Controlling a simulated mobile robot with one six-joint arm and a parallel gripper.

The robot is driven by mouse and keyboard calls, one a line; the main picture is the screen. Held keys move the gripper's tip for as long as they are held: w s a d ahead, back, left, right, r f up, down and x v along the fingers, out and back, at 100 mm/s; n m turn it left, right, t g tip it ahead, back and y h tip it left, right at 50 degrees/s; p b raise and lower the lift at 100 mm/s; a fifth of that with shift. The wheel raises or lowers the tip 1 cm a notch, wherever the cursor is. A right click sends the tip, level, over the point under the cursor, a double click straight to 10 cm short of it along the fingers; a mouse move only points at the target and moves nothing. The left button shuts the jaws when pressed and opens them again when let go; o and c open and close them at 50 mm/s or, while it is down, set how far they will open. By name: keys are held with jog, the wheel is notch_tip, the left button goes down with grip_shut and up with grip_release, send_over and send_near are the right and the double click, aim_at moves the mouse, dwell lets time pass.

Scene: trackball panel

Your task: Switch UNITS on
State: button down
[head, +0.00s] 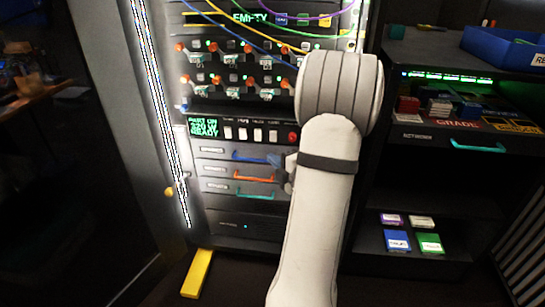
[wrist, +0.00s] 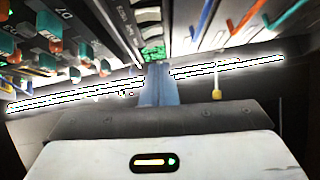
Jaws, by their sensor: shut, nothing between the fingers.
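A row of white rocker switches (head: 243,133) sits on a black strip in the middle of the rack, between a green-lit display (head: 205,127) and a red button (head: 292,137). The small labels above the switches are too blurred to tell which is UNITS. The switches also show at the top of the wrist view (wrist: 148,15), with the display (wrist: 153,53) below them. My gripper (head: 273,158) is just below the right part of the row, with blue-grey fingers. In the wrist view its fingers (wrist: 158,72) are together and empty. I cannot tell whether they touch anything.
Drawers with blue (head: 250,156), orange (head: 252,175) and teal (head: 254,193) handles lie below the row. Orange-tipped toggles (head: 215,85) and hanging cables (head: 235,30) are above. A shelf unit (head: 400,160) with boxes stands at right.

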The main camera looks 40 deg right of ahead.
jog(key=shift+w+d+f+b, duration=0.2)
jog(key=shift+w+d+b, duration=0.4)
jog(key=shift+w, duration=1.2)
jog(key=shift+w+d+f+b, duration=0.2)
jog(key=shift+w+d+b, duration=0.45)
jog(key=shift+w, duration=1.1)
jog(key=shift+w+d+f+b, duration=0.2)
jog(key=shift+w+d+b, duration=0.4)
jog(key=shift+w, duration=1.2)
jog(key=shift+s+d+f, duration=0.1)
jog(key=shift+d, duration=0.25)
jog(key=s+a+f+p, duration=0.1)
jog(key=s+a+p, duration=0.2)
jog(key=s, duration=0.9)
jog(key=shift+a+f, duration=0.15)
jog(key=shift+a, duration=0.55)
jog(key=shift+s, duration=0.1)
